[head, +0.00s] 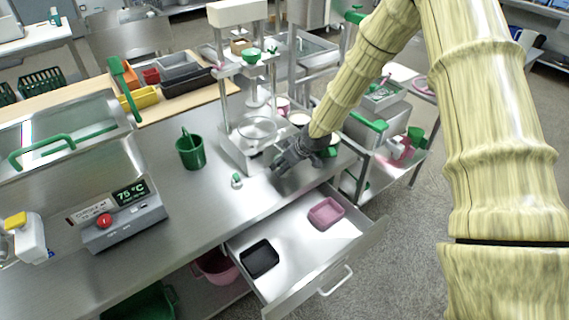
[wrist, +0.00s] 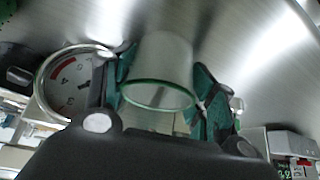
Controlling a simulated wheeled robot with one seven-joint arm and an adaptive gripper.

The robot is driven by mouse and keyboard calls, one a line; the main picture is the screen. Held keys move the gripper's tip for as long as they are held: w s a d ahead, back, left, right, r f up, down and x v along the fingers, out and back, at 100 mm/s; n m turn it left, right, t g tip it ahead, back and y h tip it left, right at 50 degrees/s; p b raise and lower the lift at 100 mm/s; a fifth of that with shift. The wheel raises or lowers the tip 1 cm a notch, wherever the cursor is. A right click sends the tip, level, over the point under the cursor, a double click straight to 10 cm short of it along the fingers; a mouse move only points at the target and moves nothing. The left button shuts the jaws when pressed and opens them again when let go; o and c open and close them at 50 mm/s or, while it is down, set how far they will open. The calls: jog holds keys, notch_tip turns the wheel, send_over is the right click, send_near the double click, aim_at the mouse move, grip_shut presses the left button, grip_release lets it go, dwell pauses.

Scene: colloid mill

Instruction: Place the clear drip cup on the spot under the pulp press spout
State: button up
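The clear drip cup (wrist: 163,62), with a thin green rim, sits between the green-padded fingers of my gripper (wrist: 165,95) in the wrist view. Both pads appear to touch its sides. In the head view my dark gripper (head: 282,166) is low over the steel worktop, just right of and in front of the pulp press (head: 228,88). The cup cannot be made out there. The press has a white top, metal posts and a clear bowl (head: 257,129) low in its frame. I cannot make out the spout or the marked spot.
An open drawer (head: 285,262) below the worktop holds a pink tray (head: 327,213) and a black tray (head: 259,258). A green beaker (head: 190,150) and a small white-and-green item (head: 236,180) stand left of my gripper. A round gauge (wrist: 72,82) is close on the left in the wrist view.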

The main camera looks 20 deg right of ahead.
jog(key=shift+o, duration=1.1)
jog(key=shift+r, duration=0.15)
jog(key=shift+r, duration=0.1)
jog(key=b+v, duration=0.1)
jog(key=v, duration=1.1)
jog(key=shift+b, duration=0.35)
